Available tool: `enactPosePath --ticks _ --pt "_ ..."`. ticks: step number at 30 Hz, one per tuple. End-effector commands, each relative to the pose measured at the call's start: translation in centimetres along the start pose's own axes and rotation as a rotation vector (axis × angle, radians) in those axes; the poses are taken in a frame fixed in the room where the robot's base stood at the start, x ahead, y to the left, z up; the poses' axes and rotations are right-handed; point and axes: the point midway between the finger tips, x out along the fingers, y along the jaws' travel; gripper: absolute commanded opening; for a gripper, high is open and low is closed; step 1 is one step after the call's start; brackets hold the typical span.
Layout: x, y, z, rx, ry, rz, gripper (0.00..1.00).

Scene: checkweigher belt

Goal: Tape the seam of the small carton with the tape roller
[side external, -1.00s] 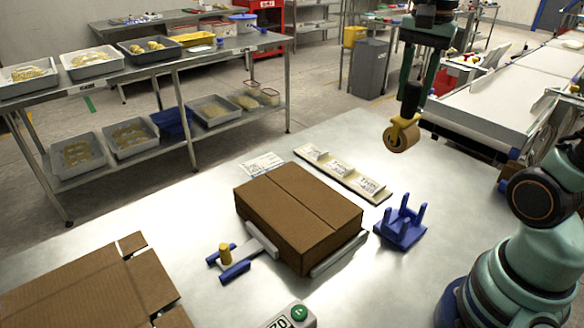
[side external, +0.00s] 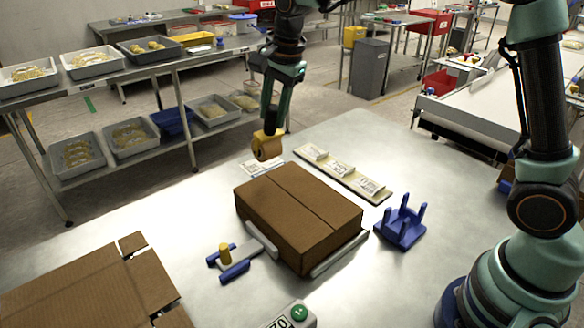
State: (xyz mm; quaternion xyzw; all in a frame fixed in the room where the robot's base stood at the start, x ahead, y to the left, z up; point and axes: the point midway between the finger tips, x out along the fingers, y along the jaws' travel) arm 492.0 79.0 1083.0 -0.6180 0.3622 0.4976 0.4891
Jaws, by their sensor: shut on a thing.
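The small carton (side external: 290,226) is a closed brown box in the middle of the table, with a seam line running along its top. It sits against a grey bracket (side external: 262,240) on its left and a grey rail (side external: 340,254) at its front right. My gripper (side external: 270,118) is shut on the tape roller (side external: 267,146), a tan roll with a dark handle. The roller hangs above the table near the carton's far left edge, apart from the carton as far as I can tell. The fingertips are small and partly hidden by the handle.
A blue pronged stand (side external: 402,224) is right of the carton, and a board with labels (side external: 343,176) lies behind it. A blue clamp with a yellow knob (side external: 230,262) is at left. Flat cardboard (side external: 90,288) lies front left; a green-button box (side external: 295,314) is at the front.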

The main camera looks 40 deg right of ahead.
Motion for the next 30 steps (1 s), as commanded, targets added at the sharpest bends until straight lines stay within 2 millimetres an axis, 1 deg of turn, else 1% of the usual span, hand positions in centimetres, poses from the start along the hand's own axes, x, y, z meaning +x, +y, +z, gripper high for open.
enactPosePath --ticks 9,15,21,30 --pt "3.1 0.9 0.0 0.0 0.0 0.002 0.0" --pt "4.5 1.2 0.1 0.0 0.0 0.001 0.0" --pt "5.1 1.4 0.1 0.0 0.0 0.0 0.0" --pt "5.1 1.4 0.1 0.0 0.0 0.0 0.0"
